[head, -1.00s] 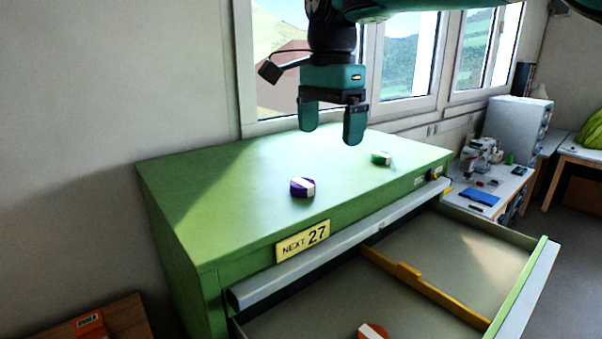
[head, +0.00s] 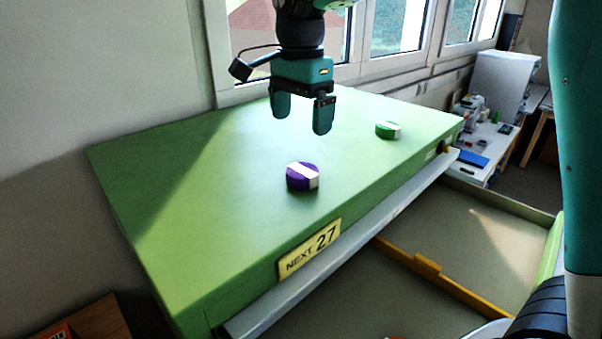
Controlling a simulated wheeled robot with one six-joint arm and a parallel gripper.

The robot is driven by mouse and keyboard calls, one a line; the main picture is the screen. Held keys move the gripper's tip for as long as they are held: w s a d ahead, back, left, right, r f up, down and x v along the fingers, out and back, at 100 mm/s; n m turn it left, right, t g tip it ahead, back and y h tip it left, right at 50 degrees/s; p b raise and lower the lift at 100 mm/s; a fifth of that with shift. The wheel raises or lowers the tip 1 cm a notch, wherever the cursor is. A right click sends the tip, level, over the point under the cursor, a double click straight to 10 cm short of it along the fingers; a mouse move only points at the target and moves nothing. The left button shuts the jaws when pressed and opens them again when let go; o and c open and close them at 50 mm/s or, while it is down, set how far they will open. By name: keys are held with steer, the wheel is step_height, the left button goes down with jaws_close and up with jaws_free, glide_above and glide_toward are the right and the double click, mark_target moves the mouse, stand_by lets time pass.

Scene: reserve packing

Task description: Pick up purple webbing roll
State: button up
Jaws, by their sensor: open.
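The purple webbing roll (head: 300,178) lies flat on the green cabinet top, with a pale band across it. My gripper (head: 302,117) hangs above the cabinet top, pointing down, with its two fingers apart and nothing between them. In the picture it is just above the purple roll, and clear of it. A green roll (head: 387,130) with a pale band lies farther back to the right on the same top.
The green cabinet top (head: 190,200) is otherwise mostly clear. A yellow sign reading "NEXT 27" (head: 309,250) is on its front edge. Below, an open drawer has a yellow divider (head: 430,270). Windows stand behind; a side table with equipment is at the back right.

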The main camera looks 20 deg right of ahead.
glide_above(302, 170)
steer(key=f, duration=0.5)
steer(key=shift+w, duration=0.4)
steer(key=f, duration=0.2)
steer(key=f+b, duration=0.2)
steer(key=f, duration=0.1)
steer(key=shift+s+f, duration=0.3)
steer(key=shift+s, duration=0.05)
steer(key=shift+r, duration=0.1)
steer(key=c, duration=1)
